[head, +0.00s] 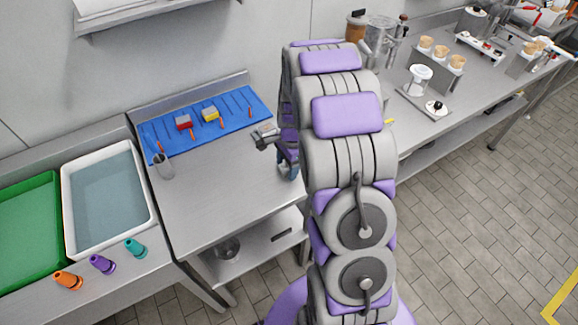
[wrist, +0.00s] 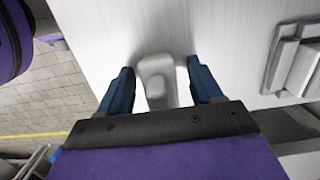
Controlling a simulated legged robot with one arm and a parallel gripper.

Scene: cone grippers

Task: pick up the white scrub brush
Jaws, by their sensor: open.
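A white object with a rounded, raised end, which looks like the white scrub brush (wrist: 157,80), lies on the metal table in the wrist view. It sits between the two blue fingers of my gripper (wrist: 160,85), with a gap to the finger on each side. Its near end is hidden behind the gripper's dark front edge. My gripper is open and empty. In the head view my gripper (head: 288,172) is partly hidden by my arm at the right edge of the table. I cannot make out the brush there.
A blue mat (head: 235,105) with small tools, a red block (head: 183,121) and a yellow block (head: 210,113) lies at the table's back. A clear cup (head: 163,166) stands at left. A grey metal object (wrist: 293,68) is right of my gripper. The table's front middle is clear.

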